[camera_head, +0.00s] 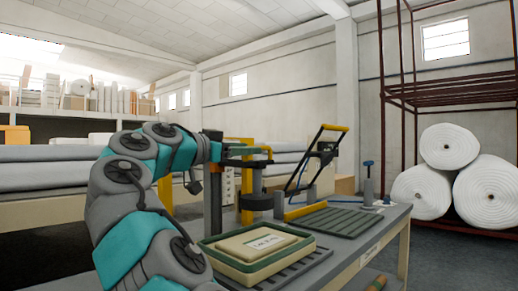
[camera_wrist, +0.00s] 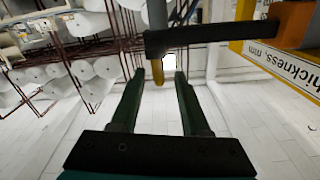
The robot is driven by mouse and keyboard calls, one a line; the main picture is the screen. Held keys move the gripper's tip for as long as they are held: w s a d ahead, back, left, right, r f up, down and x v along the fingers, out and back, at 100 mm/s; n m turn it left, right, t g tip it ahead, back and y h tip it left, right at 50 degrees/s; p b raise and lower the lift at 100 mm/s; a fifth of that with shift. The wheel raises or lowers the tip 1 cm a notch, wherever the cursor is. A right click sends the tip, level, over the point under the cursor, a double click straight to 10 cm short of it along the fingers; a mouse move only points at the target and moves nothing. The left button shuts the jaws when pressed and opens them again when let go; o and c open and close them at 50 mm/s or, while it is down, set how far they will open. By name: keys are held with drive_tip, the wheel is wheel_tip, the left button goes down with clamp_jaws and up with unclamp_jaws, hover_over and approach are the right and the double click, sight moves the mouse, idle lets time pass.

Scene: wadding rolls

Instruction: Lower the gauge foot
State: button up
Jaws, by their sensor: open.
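The thickness gauge stands on the bench, with a dark column (camera_head: 213,190) and a yellow upright (camera_head: 246,185). A dark round block, seemingly its foot (camera_head: 257,201), hangs low beside the upright. My gripper (camera_head: 268,152) is level above that block, close to the gauge. In the wrist view my gripper (camera_wrist: 160,76) is open, its two fingers apart. A yellow-tipped rod (camera_wrist: 157,72) on a dark crossbar (camera_wrist: 215,34) shows between the fingertips; I cannot tell whether they touch it. The gauge's label plate (camera_wrist: 286,65) reads "thickness, mm". The foot is not clear in the wrist view.
A beige-and-green tray (camera_head: 222,262) sits at the bench front, holding a labelled pad (camera_head: 262,244). A green ribbed mat (camera_head: 345,222) and a yellow-handled lever device (camera_head: 318,155) are to the right.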

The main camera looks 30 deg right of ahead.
drive_tip(key=x, duration=0.5)
drive_tip(key=shift+w+d+p, duration=0.1)
drive_tip(key=shift+d+p, duration=0.1)
drive_tip(key=shift+p, duration=0.1)
drive_tip(key=shift+c, duration=0.2)
clamp_jaws()
idle(0.9)
